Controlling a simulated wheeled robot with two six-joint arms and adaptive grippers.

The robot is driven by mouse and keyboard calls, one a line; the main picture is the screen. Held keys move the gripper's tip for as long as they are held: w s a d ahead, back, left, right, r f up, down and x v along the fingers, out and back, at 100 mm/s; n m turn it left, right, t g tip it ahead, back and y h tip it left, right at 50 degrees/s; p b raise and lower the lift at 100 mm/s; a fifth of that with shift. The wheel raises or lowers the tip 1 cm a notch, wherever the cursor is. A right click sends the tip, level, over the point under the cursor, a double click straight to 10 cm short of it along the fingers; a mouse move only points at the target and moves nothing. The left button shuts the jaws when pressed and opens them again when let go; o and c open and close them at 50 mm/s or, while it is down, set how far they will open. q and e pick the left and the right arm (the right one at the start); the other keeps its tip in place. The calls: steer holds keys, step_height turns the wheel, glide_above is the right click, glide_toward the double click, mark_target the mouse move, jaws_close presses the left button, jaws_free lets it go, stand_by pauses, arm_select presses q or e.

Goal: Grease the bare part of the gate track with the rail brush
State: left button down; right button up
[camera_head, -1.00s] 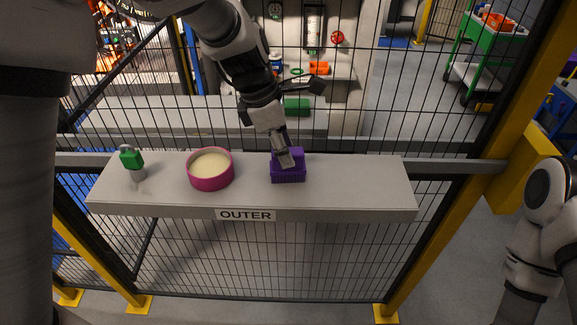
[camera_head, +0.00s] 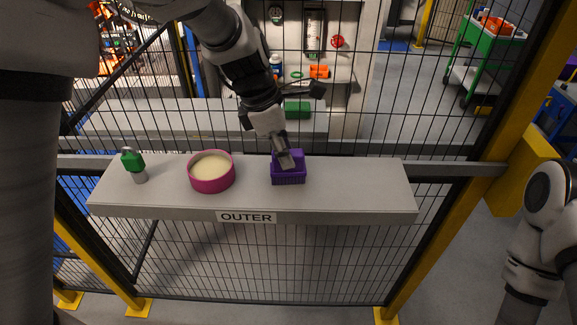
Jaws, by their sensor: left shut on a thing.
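The purple brush (camera_head: 290,177), which I take for the rail brush, is at the right-centre of the grey shelf labelled OUTER (camera_head: 350,185). My left gripper (camera_head: 285,159) comes down from above and is shut on the brush's top. The brush is upright, bristles down, at the shelf surface; I cannot tell whether it is lifted. A round pink tub (camera_head: 212,180) of pale cream, seemingly grease, stands left of the brush. I cannot make out the gate track or its bare part. My right gripper is out of the picture; only part of my right arm shows at the right edge.
A small green-topped item (camera_head: 133,161) stands at the shelf's left end. A black wire mesh fence (camera_head: 330,260) with yellow posts (camera_head: 425,235) runs along the shelf. Beyond it, a green block (camera_head: 297,110) lies on a far bench. The shelf's right end is clear.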

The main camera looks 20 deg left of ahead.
arm_select(q)
steer(key=shift+r, duration=0.15)
steer(key=shift+r+p, duration=0.75)
steer(key=shift+p, duration=0.35)
step_height(320, 180, up, 8)
steer(key=shift+f, duration=0.25)
steer(key=shift+f, duration=0.1)
